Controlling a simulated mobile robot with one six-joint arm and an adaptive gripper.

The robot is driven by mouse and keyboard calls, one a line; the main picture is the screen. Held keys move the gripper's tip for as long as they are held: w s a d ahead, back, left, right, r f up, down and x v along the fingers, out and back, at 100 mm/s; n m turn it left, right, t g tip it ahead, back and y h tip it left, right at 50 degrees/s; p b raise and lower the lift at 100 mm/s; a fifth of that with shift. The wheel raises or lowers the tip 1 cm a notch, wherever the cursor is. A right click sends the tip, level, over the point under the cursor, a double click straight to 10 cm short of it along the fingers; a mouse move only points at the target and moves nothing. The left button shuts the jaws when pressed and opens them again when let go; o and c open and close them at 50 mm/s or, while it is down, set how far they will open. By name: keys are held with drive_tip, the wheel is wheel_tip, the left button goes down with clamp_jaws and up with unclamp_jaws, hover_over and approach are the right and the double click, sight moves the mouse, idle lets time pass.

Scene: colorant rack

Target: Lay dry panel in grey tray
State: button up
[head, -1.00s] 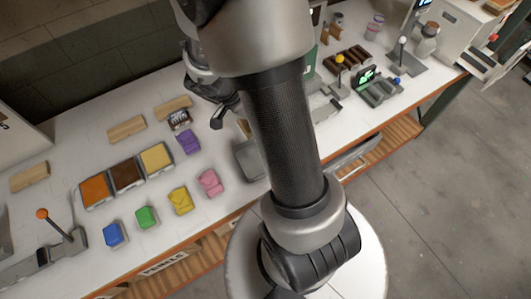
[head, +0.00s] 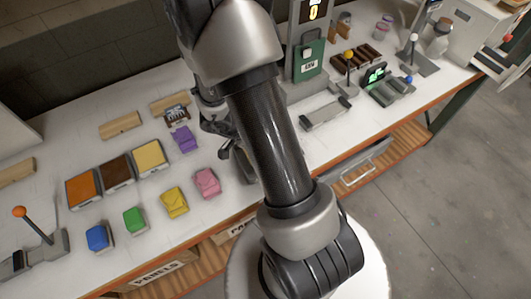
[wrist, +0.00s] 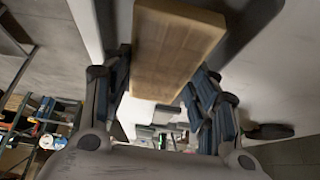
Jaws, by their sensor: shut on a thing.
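The dry panel, a pale wooden board (wrist: 175,48), shows in the wrist view between my fingers. My gripper (wrist: 165,92) is shut on it. In the head view my gripper (head: 232,150) is low over the bench near its front edge, partly hidden by my arm, and the held panel cannot be made out. The grey tray is mostly hidden behind my arm and gripper there. A dark grey surface at the top right of the wrist view may be part of it. I cannot tell whether the panel touches it.
Orange (head: 82,189), brown and yellow pans sit left of my gripper. A purple block (head: 184,139) and a pink block (head: 206,183) are close by. Wooden blocks (head: 121,125) lie further back. A green device (head: 309,62) and a lever unit (head: 348,58) stand to the right.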

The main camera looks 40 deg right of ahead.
wheel_tip(320, 180, down, 4)
drive_tip(key=shift+r+b, duration=0.2)
drive_tip(key=shift+b, duration=0.65)
drive_tip(key=shift+r, duration=0.15)
drive_tip(key=shift+s+a+f, duration=0.25)
drive_tip(key=shift+a+f, duration=0.05)
drive_tip(key=shift+f, duration=0.4)
drive_tip(key=shift+c, duration=0.4)
drive_tip(key=o, duration=0.8)
drive_tip(key=shift+c, duration=0.2)
drive_tip(key=shift+o, duration=1.4)
drive_tip(key=shift+d+f, duration=0.15)
drive_tip(key=shift+d, duration=0.15)
drive_tip(key=shift+o, duration=0.7)
drive_tip(key=shift+w, duration=0.1)
drive_tip(key=shift+a, duration=0.15)
drive_tip(key=shift+w, duration=0.1)
